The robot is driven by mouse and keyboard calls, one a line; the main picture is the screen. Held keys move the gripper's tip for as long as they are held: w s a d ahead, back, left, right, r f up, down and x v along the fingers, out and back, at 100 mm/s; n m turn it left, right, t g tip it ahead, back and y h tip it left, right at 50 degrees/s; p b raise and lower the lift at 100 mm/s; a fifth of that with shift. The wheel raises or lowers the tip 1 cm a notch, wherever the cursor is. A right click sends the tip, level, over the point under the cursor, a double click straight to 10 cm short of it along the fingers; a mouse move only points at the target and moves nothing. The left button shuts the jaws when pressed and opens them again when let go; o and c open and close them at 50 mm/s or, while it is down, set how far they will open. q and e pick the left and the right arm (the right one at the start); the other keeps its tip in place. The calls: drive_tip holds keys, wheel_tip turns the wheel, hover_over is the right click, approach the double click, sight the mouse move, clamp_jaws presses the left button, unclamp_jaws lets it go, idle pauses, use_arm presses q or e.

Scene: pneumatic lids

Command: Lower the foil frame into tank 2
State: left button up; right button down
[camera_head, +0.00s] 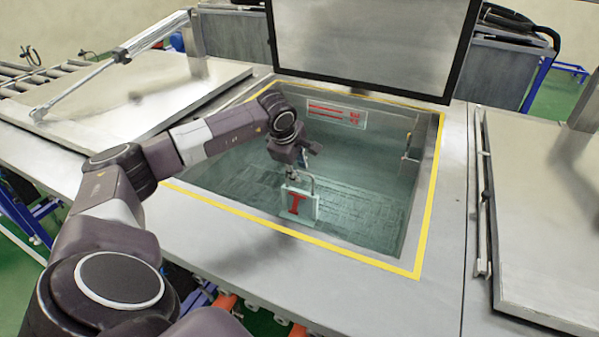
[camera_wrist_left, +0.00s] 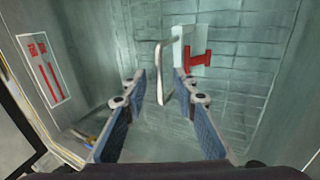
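The foil frame (camera_head: 312,208) is a small pale plate with a red I-shaped mark and a looped metal handle on top. It is inside the open, yellow-edged tank (camera_head: 379,262), low and toward the front; I cannot tell if it touches the floor. My left gripper (camera_head: 291,172) reaches down into the tank at the handle. In the left wrist view, the frame (camera_wrist_left: 178,48) and its handle (camera_wrist_left: 160,72) show beyond the fingers. The left gripper (camera_wrist_left: 160,78) is open, with the handle between its spread fingertips and a gap on both sides. My right gripper is out of view.
A raised lid (camera_head: 370,40) stands behind the tank. A closed lid (camera_head: 130,100) with a pneumatic cylinder (camera_head: 110,62) is at left, and another lid (camera_head: 550,210) at right. A red-marked sign (camera_head: 337,115) is on the tank's far wall. The tank's right side is free.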

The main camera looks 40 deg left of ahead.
use_arm(q)
drive_tip(key=w+r+p+v, duration=0.1)
drive_tip(key=p+v, duration=0.4)
drive_tip(key=v, duration=0.5)
drive_tip(key=w+a+r+p+v, duration=0.1)
drive_tip(key=w+p+v, duration=0.2)
drive_tip(key=v, duration=0.8)
drive_tip(key=shift+w+a+r+p, duration=0.15)
drive_tip(key=shift+a+p, duration=0.1)
drive_tip(key=shift+p, duration=0.75)
